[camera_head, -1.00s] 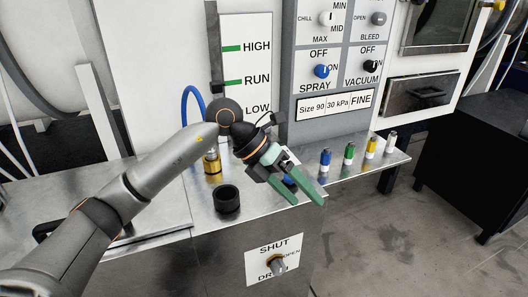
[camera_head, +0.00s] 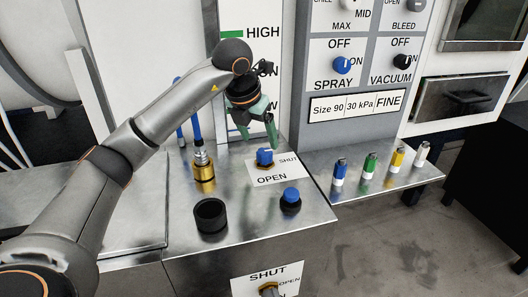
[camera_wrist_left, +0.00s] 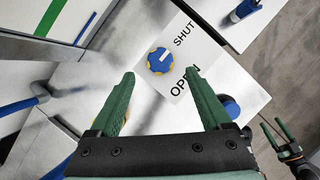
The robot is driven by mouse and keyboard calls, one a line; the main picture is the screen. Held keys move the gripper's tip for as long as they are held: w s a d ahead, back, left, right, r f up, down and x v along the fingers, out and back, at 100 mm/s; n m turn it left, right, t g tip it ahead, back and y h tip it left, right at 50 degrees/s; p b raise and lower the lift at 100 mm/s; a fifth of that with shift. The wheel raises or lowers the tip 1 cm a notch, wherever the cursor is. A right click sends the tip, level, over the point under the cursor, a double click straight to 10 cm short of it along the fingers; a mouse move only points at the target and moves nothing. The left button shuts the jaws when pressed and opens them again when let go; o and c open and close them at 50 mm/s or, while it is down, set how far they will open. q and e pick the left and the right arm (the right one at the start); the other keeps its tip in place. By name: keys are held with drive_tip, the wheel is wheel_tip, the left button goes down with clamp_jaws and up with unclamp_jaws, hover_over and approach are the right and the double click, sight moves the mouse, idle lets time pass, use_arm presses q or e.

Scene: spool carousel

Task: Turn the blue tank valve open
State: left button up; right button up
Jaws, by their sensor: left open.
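The blue tank valve (camera_head: 264,157) is a blue knob on a yellow base, on a white plate (camera_head: 279,177) marked SHUT and OPEN on the metal bench. In the left wrist view the valve (camera_wrist_left: 161,60) carries a white mark slanting up right, toward the SHUT side. My left gripper (camera_head: 260,134) is open and empty, just above and behind the valve. In the wrist view its green fingers (camera_wrist_left: 160,76) stand apart on either side of the valve, not touching it. My right gripper (camera_wrist_left: 273,124) shows at the wrist view's right edge, fingers apart.
A second blue knob (camera_head: 291,196) on a black base stands in front of the plate. A black cup (camera_head: 211,216) and a brass fitting (camera_head: 203,172) with a blue hose stand left. Several coloured bottles (camera_head: 370,166) line the right shelf. The control panel (camera_head: 345,60) rises behind.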

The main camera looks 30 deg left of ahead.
sight(264, 152)
use_arm(q)
drive_tip(key=x, duration=0.6)
drive_tip(key=shift+r, duration=0.1)
drive_tip(key=shift+c, duration=0.4)
clamp_jaws()
